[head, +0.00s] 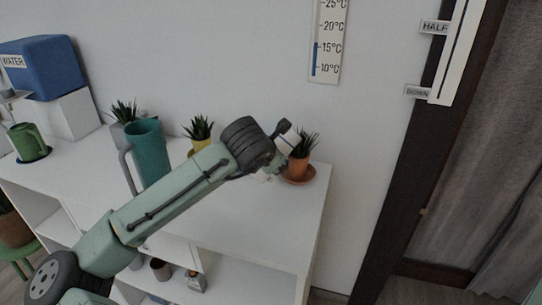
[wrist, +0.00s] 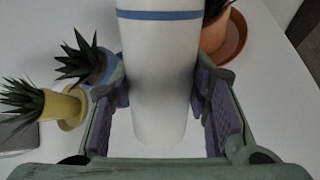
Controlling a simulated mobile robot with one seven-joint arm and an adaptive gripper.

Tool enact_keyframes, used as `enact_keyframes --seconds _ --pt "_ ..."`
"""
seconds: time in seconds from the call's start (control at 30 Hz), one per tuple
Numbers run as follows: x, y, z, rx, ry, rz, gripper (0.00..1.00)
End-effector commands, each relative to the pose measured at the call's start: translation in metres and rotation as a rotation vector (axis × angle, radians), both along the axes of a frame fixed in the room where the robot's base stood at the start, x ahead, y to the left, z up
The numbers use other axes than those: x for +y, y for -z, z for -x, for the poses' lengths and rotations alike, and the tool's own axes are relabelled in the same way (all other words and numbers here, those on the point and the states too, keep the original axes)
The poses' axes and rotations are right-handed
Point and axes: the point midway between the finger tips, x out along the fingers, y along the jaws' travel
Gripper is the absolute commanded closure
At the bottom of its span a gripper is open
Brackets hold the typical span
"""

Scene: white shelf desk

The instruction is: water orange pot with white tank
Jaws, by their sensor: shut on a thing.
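The white tank (wrist: 158,80), a tall round vessel with a blue band, fills the middle of the wrist view. My gripper (wrist: 165,100) is shut on it, with a purple pad at each side. In the head view my gripper (head: 281,155) is above the right end of the white desk, close beside the orange pot (head: 299,168), and mostly hides the tank. The orange pot holds a spiky plant and stands on an orange saucer (head: 300,180). It also shows in the wrist view (wrist: 214,34), behind and right of the tank. Any water flow is not visible.
A yellow pot (head: 200,144), a teal pitcher (head: 149,155), a grey pot (head: 128,134) and a green can (head: 28,142) stand on the desk (head: 250,235). A blue pot (wrist: 106,70) is left of the tank. A blue water container (head: 45,68) is at the far left.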

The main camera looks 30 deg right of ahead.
Motion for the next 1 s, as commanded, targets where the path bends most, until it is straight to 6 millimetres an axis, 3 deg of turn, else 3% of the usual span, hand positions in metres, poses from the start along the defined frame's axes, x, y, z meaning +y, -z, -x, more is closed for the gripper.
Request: enact_keyframes --seconds 1.0 --pt "0.0013 -0.0002 -0.0002 -0.002 0.0 -0.039 0.95"
